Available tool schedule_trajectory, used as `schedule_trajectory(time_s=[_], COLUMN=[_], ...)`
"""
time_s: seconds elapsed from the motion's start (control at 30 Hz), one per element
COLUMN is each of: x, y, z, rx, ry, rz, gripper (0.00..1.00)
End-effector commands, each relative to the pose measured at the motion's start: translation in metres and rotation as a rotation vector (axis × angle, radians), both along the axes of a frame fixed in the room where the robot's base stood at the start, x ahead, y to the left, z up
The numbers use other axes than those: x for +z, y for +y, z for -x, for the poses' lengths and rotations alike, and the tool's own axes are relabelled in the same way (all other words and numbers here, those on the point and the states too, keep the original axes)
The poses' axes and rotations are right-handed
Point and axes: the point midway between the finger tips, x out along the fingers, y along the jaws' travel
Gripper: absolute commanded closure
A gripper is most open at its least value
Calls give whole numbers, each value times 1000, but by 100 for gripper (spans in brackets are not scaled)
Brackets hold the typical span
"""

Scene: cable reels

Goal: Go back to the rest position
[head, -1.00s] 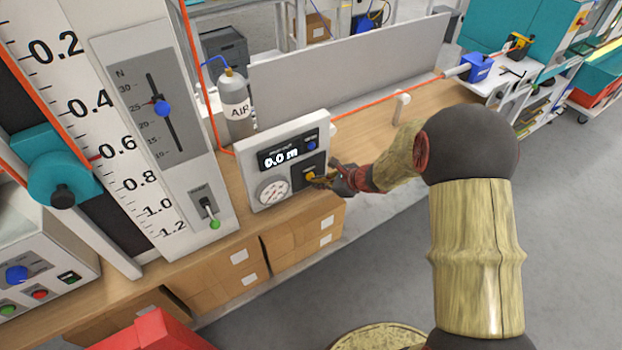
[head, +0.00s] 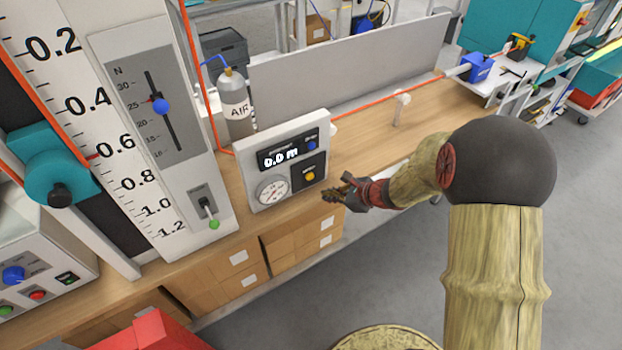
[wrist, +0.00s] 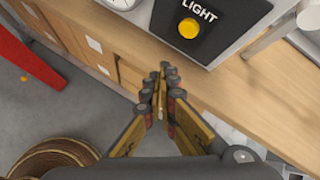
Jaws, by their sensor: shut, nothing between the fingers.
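My gripper (head: 336,195) is shut and empty. It hangs in the air in front of the wooden bench (head: 375,141), just right of and below the meter panel (head: 305,145) in the head view. In the wrist view its fingers (wrist: 163,88) meet at the tips, with the bench edge beyond. The yellow button (head: 310,176) on the panel is clear of the fingers. The same button (wrist: 188,28) shows under the word LIGHT in the wrist view. The panel display reads 0.0 m.
A grey AIR cylinder (head: 236,107) stands behind the panel. A tall scale with a slider plate (head: 165,90) rises at left. Cardboard boxes (head: 222,272) sit under the bench. An orange cable (head: 370,113) runs along the bench past a white post (head: 400,108). Grey floor is open at right.

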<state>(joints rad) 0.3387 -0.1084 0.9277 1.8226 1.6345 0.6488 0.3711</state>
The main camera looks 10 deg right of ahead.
Motion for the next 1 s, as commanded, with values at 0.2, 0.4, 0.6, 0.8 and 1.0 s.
schedule_trajectory(time_s=[0.2,0.4,0.6,0.8,1.0], x=[0,0,1,-8,42], y=[-1,-1,2,30,48], z=[2,2,3,60,130], rx=[0,0,33,365,855], ry=[0,0,-16,-17,-104], rz=[0,0,15,128,356], gripper=[100,100,100,100,100])
